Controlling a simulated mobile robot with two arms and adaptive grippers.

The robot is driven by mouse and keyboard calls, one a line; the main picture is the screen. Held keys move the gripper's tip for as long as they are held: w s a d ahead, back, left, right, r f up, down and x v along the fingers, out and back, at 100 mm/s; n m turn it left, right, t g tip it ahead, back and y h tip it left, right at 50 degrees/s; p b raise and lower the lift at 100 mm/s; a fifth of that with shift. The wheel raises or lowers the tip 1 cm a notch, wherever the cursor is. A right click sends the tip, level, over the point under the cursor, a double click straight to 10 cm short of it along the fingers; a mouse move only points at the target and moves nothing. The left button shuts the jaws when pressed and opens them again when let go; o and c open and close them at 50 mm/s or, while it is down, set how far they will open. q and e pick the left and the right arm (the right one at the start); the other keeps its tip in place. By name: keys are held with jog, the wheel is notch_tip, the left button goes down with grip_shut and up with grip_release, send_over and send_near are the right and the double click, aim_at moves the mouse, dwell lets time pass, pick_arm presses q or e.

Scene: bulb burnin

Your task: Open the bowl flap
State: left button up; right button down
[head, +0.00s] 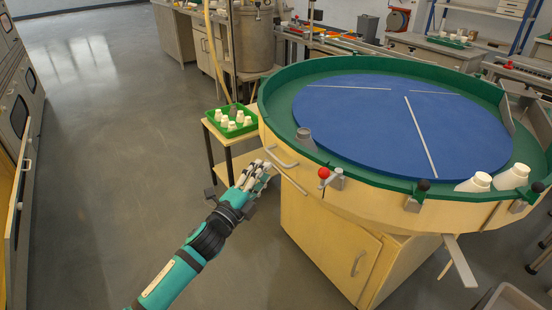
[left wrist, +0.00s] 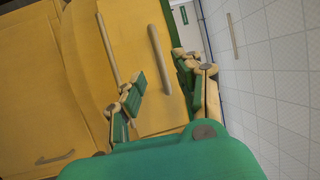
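The bowl (head: 300,85) is a large round pale-wood tub with a green inner wall and a blue disc, on a wooden cabinet. What looks like its flap is a wooden panel on the left side with a pale bar handle (head: 281,158). In the left wrist view the panel (left wrist: 134,75) fills the middle, and the bar handle (left wrist: 160,60) lies ahead, between the finger lines. My left gripper (head: 260,173) is open and empty, just left of the panel. Its fingers (left wrist: 160,85) are apart; I cannot tell whether they touch anything. My right gripper is not in view.
A green tray (head: 231,132) of white parts stands on a small table left of the bowl. A red-knobbed lever (head: 324,174) sits on the bowl's edge. The cabinet door (head: 335,245) below is shut. Open floor (head: 120,130) lies left.

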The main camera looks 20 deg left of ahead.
aim_at(276, 158)
pick_arm(q)
jog(key=x, duration=0.7)
jog(key=shift+f, duration=0.1)
grip_shut()
dwell(0.3)
